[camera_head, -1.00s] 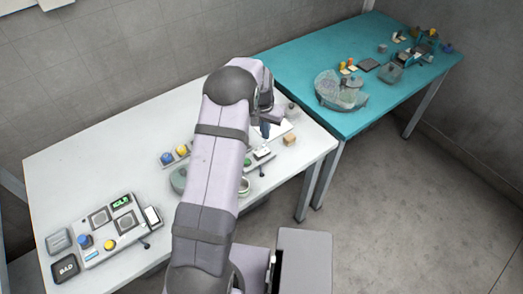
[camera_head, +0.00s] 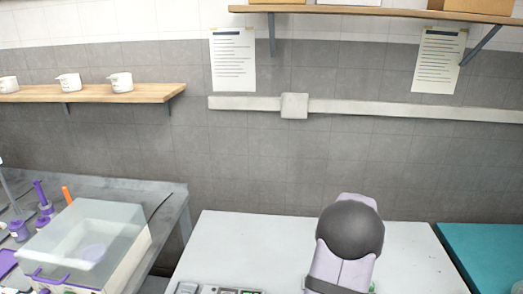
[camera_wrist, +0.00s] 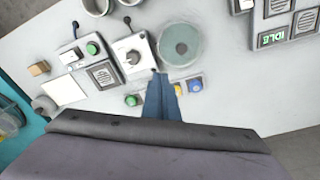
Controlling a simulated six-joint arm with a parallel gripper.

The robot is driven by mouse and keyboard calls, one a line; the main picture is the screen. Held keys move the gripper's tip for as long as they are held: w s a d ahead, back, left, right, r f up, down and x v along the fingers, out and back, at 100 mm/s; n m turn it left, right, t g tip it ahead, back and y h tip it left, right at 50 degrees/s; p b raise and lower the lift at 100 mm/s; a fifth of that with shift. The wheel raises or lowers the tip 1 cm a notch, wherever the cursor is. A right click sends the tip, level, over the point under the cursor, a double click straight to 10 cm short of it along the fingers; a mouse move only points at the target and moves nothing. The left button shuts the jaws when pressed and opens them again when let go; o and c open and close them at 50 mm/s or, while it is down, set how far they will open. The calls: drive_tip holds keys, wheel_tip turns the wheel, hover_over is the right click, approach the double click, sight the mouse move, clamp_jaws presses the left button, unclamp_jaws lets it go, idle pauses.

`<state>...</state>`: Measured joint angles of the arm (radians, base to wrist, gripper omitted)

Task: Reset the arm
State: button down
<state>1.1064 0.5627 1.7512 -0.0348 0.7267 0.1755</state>
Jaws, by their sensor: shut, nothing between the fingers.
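My gripper (camera_wrist: 160,97) shows in the wrist view as two blue fingers pressed together, shut and empty. Its tips point at the white table (camera_wrist: 222,85), just below a round grey-green disc (camera_wrist: 181,45) and a box with a knob (camera_wrist: 131,56). I cannot tell the exact height above the table. In the head view only a purple-grey and dark part of my arm shows, at the lower right; the gripper is hidden there.
Boxes with green buttons (camera_wrist: 92,48), a blue button (camera_wrist: 195,86) and an IDLE display (camera_wrist: 277,38) crowd the white table. A wooden block (camera_wrist: 38,68) lies at left. In the head view, a clear-lidded case (camera_head: 85,245) stands at left and a shelf (camera_head: 90,93) hangs above.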

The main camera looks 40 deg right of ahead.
drive_tip(key=w+a+r+n, duration=0.25)
drive_tip(key=w+a, duration=0.25)
drive_tip(key=a, duration=0.6)
drive_tip(key=w+a+r+n, duration=0.1)
drive_tip(key=w+a+n, duration=0.3)
drive_tip(key=a, duration=0.6)
drive_tip(key=s+a+n+y, duration=0.1)
drive_tip(key=s+a+n, duration=0.3)
drive_tip(key=a, duration=0.6)
drive_tip(key=s+a+n, duration=0.3)
drive_tip(key=a+n, duration=0.1)
drive_tip(key=a, duration=0.6)
wheel_tip(320, 180, down, 24)
drive_tip(key=b, duration=2.4)
drive_tip(key=shift+a, duration=0.2)
drive_tip(key=shift+s, duration=0.1)
